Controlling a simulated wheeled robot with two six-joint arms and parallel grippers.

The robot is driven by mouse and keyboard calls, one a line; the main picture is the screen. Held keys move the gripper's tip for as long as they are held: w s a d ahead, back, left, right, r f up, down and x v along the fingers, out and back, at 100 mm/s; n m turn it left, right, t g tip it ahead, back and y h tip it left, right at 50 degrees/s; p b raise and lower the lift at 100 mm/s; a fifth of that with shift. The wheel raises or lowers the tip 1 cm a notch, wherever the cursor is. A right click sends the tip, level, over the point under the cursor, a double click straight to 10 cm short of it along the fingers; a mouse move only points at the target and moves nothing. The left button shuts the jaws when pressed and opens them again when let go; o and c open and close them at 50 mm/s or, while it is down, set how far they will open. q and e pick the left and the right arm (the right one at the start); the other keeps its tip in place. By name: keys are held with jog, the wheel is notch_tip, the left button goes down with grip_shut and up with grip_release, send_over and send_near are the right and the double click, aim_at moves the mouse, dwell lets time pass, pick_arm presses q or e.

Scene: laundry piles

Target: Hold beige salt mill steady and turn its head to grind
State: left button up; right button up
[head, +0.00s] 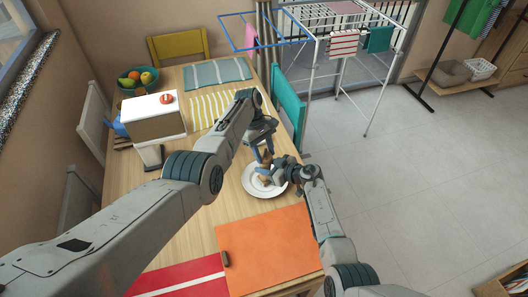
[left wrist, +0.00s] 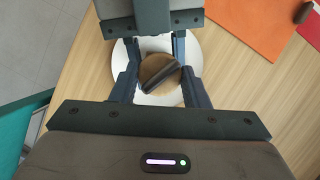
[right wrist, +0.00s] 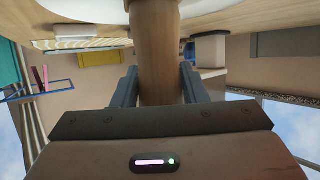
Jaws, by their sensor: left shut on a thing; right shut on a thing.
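The beige salt mill (head: 264,181) stands on a white plate (head: 251,190) on the table, mostly hidden by my grippers in the head view. My left gripper (head: 263,158) comes from above and is shut on the mill's head. In the left wrist view, the round brown top (left wrist: 150,68) with a dark bar across it sits between the fingers. My right gripper (head: 266,177) comes in level from the right and is shut on the mill's body. In the right wrist view, the brown shaft (right wrist: 157,45) runs between the fingers.
An orange mat (head: 268,250) lies in front of the plate with a small dark object (head: 226,258) at its edge. A white-topped box (head: 153,113), striped mats (head: 213,108) and a fruit bowl (head: 128,88) lie farther back. A teal chair (head: 289,105) stands at the table's right.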

pick_arm(q)
jog(key=shift+m, duration=0.5)
jog(key=o, duration=1)
jog(key=shift+r, duration=0.1)
jog(key=v, duration=1.2)
jog(key=shift+w+d, duration=0.1)
jog(key=shift+d, duration=0.1)
pick_arm(e)
jog(key=o, duration=1.2)
jog(key=shift+o, duration=0.2)
